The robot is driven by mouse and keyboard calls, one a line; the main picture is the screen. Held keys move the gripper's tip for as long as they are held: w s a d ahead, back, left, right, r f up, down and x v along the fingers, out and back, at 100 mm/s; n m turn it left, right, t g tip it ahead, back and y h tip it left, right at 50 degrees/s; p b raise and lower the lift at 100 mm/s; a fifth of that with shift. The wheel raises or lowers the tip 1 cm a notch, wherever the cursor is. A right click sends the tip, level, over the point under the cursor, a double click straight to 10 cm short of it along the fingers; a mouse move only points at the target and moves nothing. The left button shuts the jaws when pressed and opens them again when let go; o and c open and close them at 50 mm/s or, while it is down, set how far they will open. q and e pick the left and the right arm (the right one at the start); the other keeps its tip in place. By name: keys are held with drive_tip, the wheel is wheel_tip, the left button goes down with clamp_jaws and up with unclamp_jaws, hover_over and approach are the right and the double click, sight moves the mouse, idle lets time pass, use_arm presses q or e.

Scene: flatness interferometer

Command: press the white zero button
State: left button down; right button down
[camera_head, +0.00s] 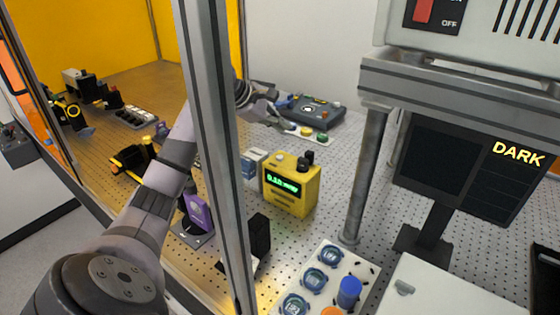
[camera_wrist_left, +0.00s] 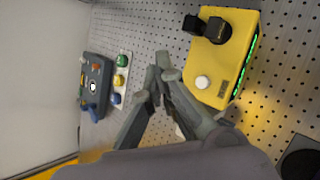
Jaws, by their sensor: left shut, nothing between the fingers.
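The yellow meter (camera_head: 308,196) stands on the perforated table with a lit green display on its front. In the left wrist view the meter (camera_wrist_left: 234,60) shows from above, with a round white button (camera_wrist_left: 203,82) on its top beside black fittings. My right gripper is not in view.
A grey control box (camera_head: 318,112) and a strip of coloured buttons (camera_head: 305,131) lie behind the meter. A metal post (camera_head: 366,175) stands to the right, near a dark screen (camera_head: 470,165) reading DARK. A frame upright (camera_head: 215,150) crosses in front of my left arm.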

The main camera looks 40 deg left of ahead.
use_arm(q)
wheel_tip(320, 180, down, 5)
drive_tip(key=b, duration=0.4)
drive_tip(key=shift+b, duration=0.4)
drive_tip(key=shift+f, duration=1.05)
drive_tip(key=shift+f, duration=0.35)
